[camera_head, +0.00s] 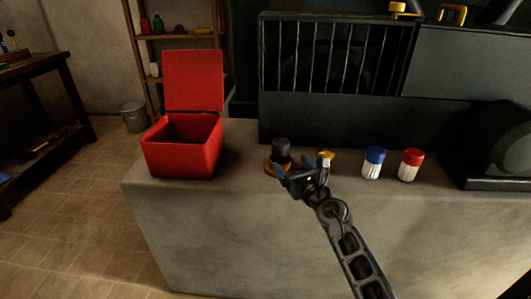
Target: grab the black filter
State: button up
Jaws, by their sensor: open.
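The black filter (281,147) appears as a short dark cylinder standing upright on the grey counter, with an orange-brown round base (269,168) at its foot. My gripper (302,167) is open and empty in front of it, slightly to its right. One bluish finger overlaps the filter's lower part in the picture. I cannot tell whether they touch. The other finger is to the right, near a small yellow-topped item (327,155).
An open red box (183,152) stands on the counter's left end. A blue-capped white filter (373,163) and a red-capped one (410,165) stand to the right. A dark barred machine (330,115) closes off the back. Bare counter (240,180) lies between box and filter.

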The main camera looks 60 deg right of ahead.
aim_at(284, 158)
jog(key=shift+w+a+x, duration=0.15)
jog(key=shift+x, duration=1.6)
jog(key=shift+w+a+x, duration=0.1)
jog(key=shift+a+x, duration=0.05)
jog(key=shift+x, duration=1.6)
jog(key=shift+c, duration=0.4)
jog(key=shift+r, duration=0.1)
jog(key=c, duration=1.1)
